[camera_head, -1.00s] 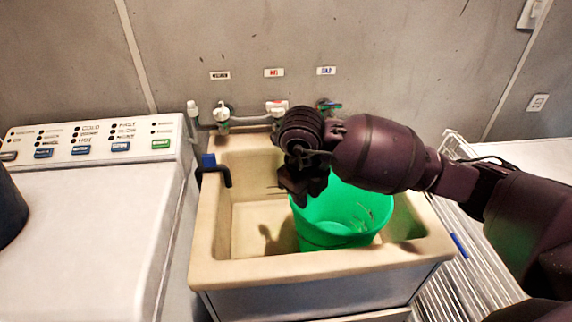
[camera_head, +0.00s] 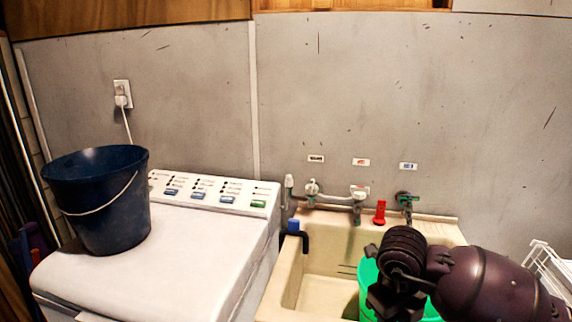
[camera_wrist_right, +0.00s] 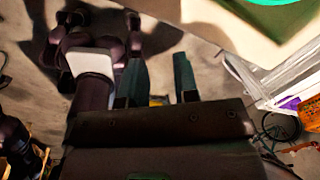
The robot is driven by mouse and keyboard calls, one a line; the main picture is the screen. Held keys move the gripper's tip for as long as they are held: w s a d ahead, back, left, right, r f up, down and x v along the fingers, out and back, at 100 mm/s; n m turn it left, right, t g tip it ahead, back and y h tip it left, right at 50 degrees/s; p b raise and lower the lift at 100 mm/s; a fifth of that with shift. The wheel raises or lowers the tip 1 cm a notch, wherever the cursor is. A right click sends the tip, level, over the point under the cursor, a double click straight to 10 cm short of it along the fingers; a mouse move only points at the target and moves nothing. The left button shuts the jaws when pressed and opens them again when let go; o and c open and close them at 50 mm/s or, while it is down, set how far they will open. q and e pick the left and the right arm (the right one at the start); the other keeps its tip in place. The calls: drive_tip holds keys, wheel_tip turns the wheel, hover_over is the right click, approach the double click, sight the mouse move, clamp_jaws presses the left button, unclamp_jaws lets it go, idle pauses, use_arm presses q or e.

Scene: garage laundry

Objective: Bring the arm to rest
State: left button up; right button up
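My right arm comes in from the right in the head view. Its gripper (camera_head: 388,302) hangs over the green bucket (camera_head: 369,277) in the beige sink (camera_head: 292,267), and hides part of the bucket. In the right wrist view the two dark teal fingers of this gripper (camera_wrist_right: 160,78) stand apart with nothing held between them. My left gripper does not show in the head view.
A washing machine (camera_head: 165,250) with a dark blue bucket (camera_head: 105,215) on top stands left of the sink. A white wire rack (camera_head: 548,262) is at the right.

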drive_tip(key=s+a+f+g+y, duration=0.4)
drive_tip(key=s+a+y, duration=0.5)
drive_tip(key=a, duration=0.2)
drive_tip(key=s+a+r+m+t+y, duration=0.1)
drive_tip(key=a+r+m+t+y, duration=0.4)
drive_tip(key=y, duration=0.6)
drive_tip(key=w+d+f+m+t+h, duration=0.1)
drive_tip(key=d+f+m+t+h, duration=0.35)
drive_tip(key=d+m+t, duration=0.55)
drive_tip(key=w+d+f+m+t+h, duration=0.2)
drive_tip(key=d+f+m+t+h, duration=0.3)
drive_tip(key=m, duration=0.8)
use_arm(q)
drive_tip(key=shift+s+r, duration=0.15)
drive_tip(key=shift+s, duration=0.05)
use_arm(e)
drive_tip(key=s+d+f+m+g+h, duration=0.2)
drive_tip(key=s+d+f+m+h, duration=0.2)
drive_tip(key=s+f+m, duration=0.1)
drive_tip(key=s+d+f+m+g+h, duration=0.3)
drive_tip(key=s+d+f+m+h, duration=0.1)
drive_tip(key=s+f, duration=0.4)
wheel_tip(320, 180, down, 2)
drive_tip(key=shift+d+f+m+g+h, duration=0.1)
drive_tip(key=shift+d+m+g+h, duration=0.2)
drive_tip(key=shift+m+h, duration=0.7)
